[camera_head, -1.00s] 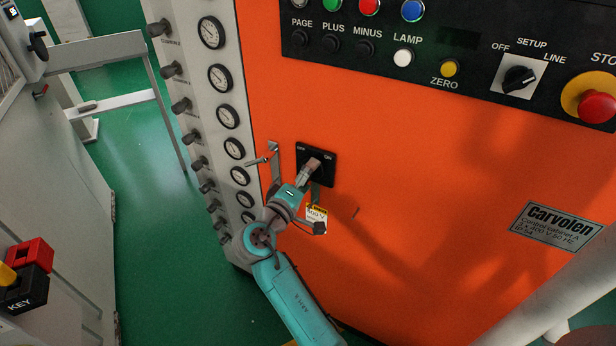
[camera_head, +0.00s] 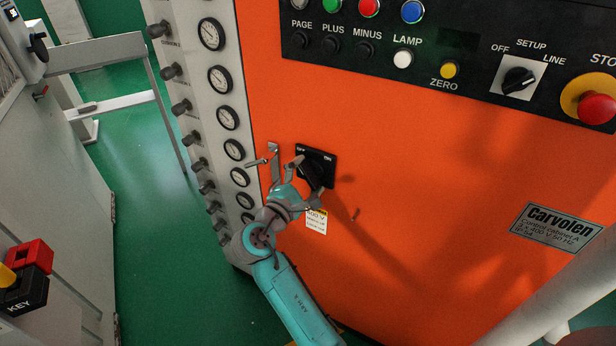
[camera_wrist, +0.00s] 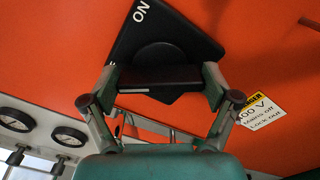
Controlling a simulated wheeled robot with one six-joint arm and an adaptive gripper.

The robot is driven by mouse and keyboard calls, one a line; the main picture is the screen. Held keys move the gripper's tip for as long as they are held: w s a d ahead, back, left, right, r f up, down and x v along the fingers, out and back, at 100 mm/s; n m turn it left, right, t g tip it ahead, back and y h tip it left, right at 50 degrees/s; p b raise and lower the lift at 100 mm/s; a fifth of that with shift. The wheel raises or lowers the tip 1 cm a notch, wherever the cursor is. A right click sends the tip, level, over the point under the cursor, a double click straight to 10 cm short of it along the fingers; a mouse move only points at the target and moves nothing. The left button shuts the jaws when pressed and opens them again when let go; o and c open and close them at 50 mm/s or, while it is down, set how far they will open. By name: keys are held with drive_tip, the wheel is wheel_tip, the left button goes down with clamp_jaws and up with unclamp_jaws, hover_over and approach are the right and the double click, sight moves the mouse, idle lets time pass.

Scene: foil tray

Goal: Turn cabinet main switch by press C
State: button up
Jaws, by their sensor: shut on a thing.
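The cabinet main switch is a black square plate (camera_head: 331,158) low on the orange cabinet front, with OFF lettering at its upper left and ON at its upper right. Its dark handle (camera_wrist: 160,77) crosses the round hub in the wrist view. My gripper (camera_head: 309,176) is at the plate with one finger on each side of the handle. In the wrist view my gripper (camera_wrist: 161,80) is shut on the handle's two ends. The ON lettering shows at the plate's top left there; the OFF lettering is mostly hidden.
A metal latch handle (camera_head: 272,155) sticks out just left of the switch. A white and yellow danger label (camera_head: 316,221) is below it. A column of gauges (camera_head: 228,118) lines the cabinet's left edge. The control panel (camera_head: 460,75) with buttons is above.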

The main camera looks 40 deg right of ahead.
drive_tip(key=shift+n, duration=0.8)
drive_tip(key=o, duration=0.9)
drive_tip(key=v, duration=1.2)
drive_tip(key=shift+f, duration=0.1)
